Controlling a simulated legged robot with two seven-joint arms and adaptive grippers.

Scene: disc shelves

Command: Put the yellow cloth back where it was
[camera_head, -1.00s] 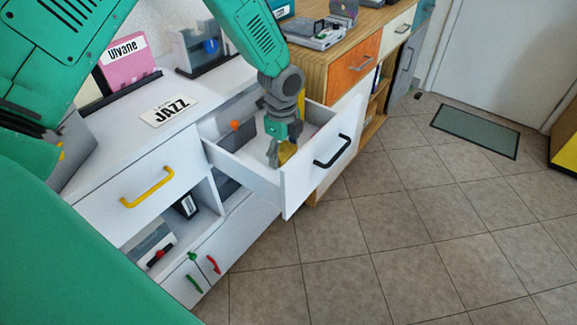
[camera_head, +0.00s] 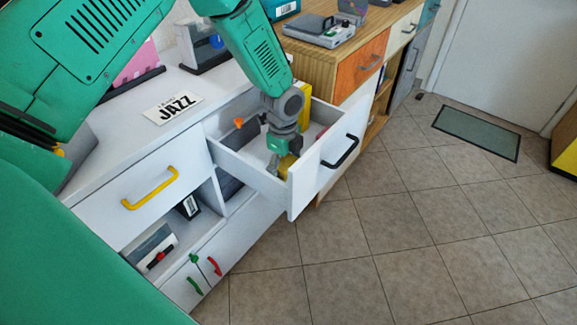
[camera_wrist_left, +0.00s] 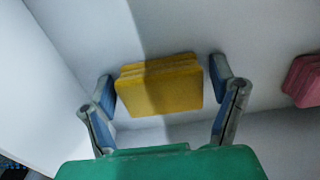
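The yellow cloth (camera_wrist_left: 160,88) is a folded stack that lies inside the open white drawer (camera_head: 262,180) in the head view. My left gripper (camera_wrist_left: 163,82) points down into the drawer, with one finger on each side of the cloth. A gap shows between the cloth and each finger, so the gripper is open and not holding it. In the head view the left gripper (camera_head: 279,160) partly hides the cloth (camera_head: 288,164). A pink folded cloth (camera_wrist_left: 302,80) lies to the right in the wrist view. My right gripper is not in view.
The drawer's front panel with a black handle (camera_head: 341,151) stands pulled out over the tiled floor. A JAZZ sign (camera_head: 173,107) lies on the white cabinet top. A wooden cabinet with an orange drawer (camera_head: 358,66) adjoins at the right. The floor (camera_head: 400,230) is clear.

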